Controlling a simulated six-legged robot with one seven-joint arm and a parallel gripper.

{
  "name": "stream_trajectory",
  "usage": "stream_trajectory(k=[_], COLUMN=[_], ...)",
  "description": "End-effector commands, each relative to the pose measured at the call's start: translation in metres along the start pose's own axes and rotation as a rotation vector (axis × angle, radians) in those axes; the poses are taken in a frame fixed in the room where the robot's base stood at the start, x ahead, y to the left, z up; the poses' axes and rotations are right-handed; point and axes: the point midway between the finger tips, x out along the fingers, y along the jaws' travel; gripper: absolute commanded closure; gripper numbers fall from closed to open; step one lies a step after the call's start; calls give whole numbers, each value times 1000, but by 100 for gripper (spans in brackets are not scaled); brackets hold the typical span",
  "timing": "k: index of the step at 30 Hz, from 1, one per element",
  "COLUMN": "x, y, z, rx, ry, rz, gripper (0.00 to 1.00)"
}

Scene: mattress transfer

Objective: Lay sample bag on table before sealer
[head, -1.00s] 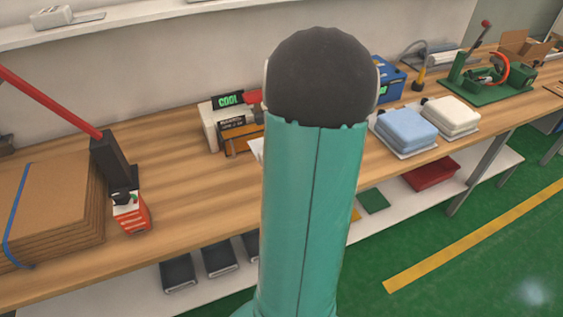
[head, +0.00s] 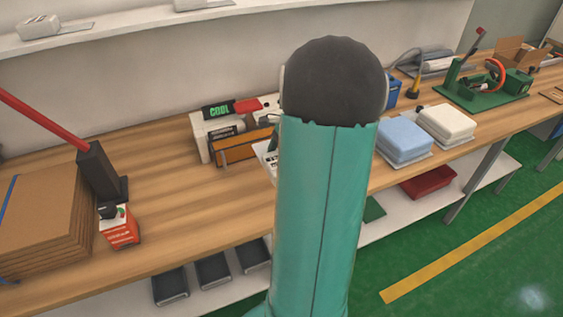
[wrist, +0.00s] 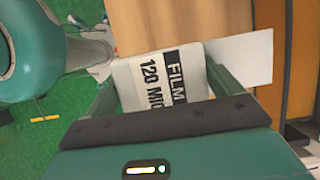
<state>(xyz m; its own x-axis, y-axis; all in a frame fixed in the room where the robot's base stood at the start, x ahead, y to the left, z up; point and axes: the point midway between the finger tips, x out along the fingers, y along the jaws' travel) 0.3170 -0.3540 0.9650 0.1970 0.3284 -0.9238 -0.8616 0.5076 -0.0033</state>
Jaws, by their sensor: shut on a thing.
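The white sample bag (wrist: 150,88), printed "FILM 120 MIC…", lies between the green fingers of my gripper (wrist: 165,92) in the wrist view. My gripper is shut on it. A flat white sheet (wrist: 242,58) sticks out to the right; I cannot tell whether it is part of the bag. In the head view my arm hides the gripper, and only a white edge of the bag (head: 267,161) shows beside it. The sealer (head: 207,137), white with a green "COOL" display and an orange-brown front, stands on the wooden table (head: 170,205), just left of my arm.
Blue (head: 404,137) and cream (head: 447,122) padded packs lie at right. Bare table lies between carton and sealer. Dark trays (head: 212,270) sit below.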

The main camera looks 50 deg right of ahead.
Motion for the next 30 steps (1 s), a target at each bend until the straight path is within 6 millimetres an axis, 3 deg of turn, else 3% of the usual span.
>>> stream_trajectory(k=[5, 30], x=[6, 73], y=[0, 0], z=[0, -31], rx=[-1, 2], ry=[-2, -2], rz=[2, 2], gripper=[35, 35])
